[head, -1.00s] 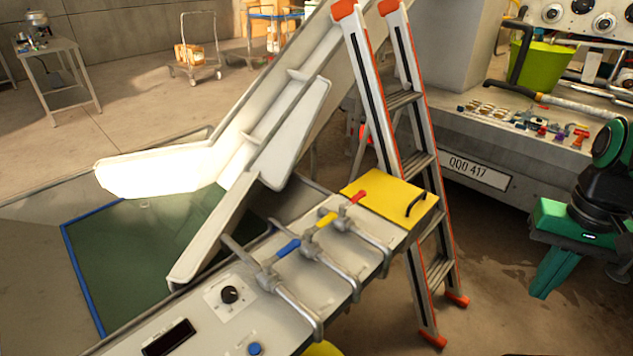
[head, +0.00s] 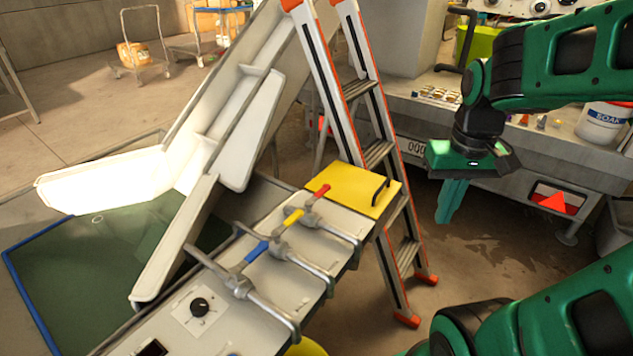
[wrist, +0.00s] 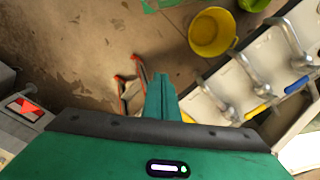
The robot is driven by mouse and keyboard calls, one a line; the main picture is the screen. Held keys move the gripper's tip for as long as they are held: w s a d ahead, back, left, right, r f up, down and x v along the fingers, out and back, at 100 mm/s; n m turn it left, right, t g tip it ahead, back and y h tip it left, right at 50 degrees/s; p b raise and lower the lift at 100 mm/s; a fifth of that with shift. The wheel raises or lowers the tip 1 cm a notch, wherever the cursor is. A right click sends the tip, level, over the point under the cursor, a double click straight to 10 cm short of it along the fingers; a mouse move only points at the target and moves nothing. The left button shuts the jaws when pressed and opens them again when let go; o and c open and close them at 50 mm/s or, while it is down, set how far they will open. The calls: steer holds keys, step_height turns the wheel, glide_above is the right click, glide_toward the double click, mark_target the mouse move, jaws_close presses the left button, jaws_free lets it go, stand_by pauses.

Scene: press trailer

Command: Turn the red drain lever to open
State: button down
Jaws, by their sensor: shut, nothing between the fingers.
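The red drain lever (head: 317,192) sits on the farthest of three grey pipe valves on the sloping metal panel (head: 225,285), beside a yellow lid. A yellow lever (head: 293,218) and a blue lever (head: 256,252) are on the nearer valves. My green gripper (head: 451,205) hangs in the air to the right of the red lever, past the stepladder, pointing down, with its fingers together and empty. In the wrist view the gripper (wrist: 160,78) is over the floor. The blue lever (wrist: 297,85) shows at the right there; I cannot make out the red one.
A stepladder (head: 376,155) stands just behind the panel, between it and my gripper. The yellow lid (head: 345,187) has a black handle. A yellow bucket (wrist: 211,32) stands on the floor below the valves. A trailer bench (head: 410,115) is behind my gripper.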

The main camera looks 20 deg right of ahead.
steer(key=w+a+n+t, duration=0.1)
steer(key=w+a+n, duration=0.15)
steer(key=w, duration=0.55)
steer(key=w+a+n, duration=0.2)
steer(key=w+n, duration=0.1)
steer(key=w, duration=0.5)
steer(key=n+t+y, duration=0.1)
steer(key=n+y, duration=0.2)
steer(key=n, duration=0.3)
glide_above(318, 196)
steer(key=w, duration=0.4)
steer(key=shift+w+d+f+m, duration=0.15)
steer(key=shift+d+f+m, duration=0.1)
steer(key=shift+d+f, duration=0.25)
steer(key=shift+a+f, duration=0.1)
steer(key=shift+f, duration=0.05)
step_height(318, 196, down, 9)
steer(key=shift+s+d+f, duration=0.15)
steer(key=shift+s+d, duration=0.1)
steer(key=shift+s, duration=0.05)
